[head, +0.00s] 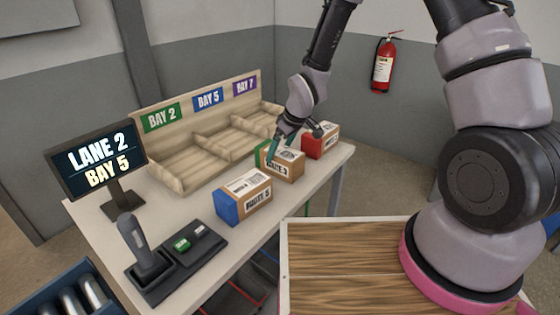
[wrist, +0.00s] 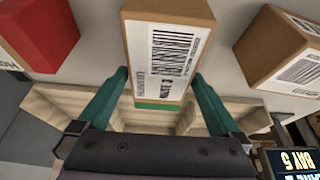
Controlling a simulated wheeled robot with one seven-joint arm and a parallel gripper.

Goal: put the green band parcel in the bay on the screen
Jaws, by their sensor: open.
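The green band parcel (head: 283,164) is a brown box with a green end, standing on the table between the other two parcels. In the wrist view the parcel (wrist: 165,50) shows its barcode label, with the green band at its lower edge. My gripper (head: 294,145) is open over it. In the wrist view the teal fingers of my gripper (wrist: 162,85) stand on either side of the parcel. I cannot tell whether they touch it. The screen (head: 95,160) reads LANE 2, BAY 5. Bay 5 (head: 226,138) is the middle compartment of the wooden rack and looks empty.
A blue band parcel (head: 243,198) stands to the left and a red band parcel (head: 320,141) to the right. Bay 2 (head: 185,169) and Bay 7 (head: 262,117) flank Bay 5, with low wooden dividers between. A black control box with a lever (head: 148,262) stands at the table's near left.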

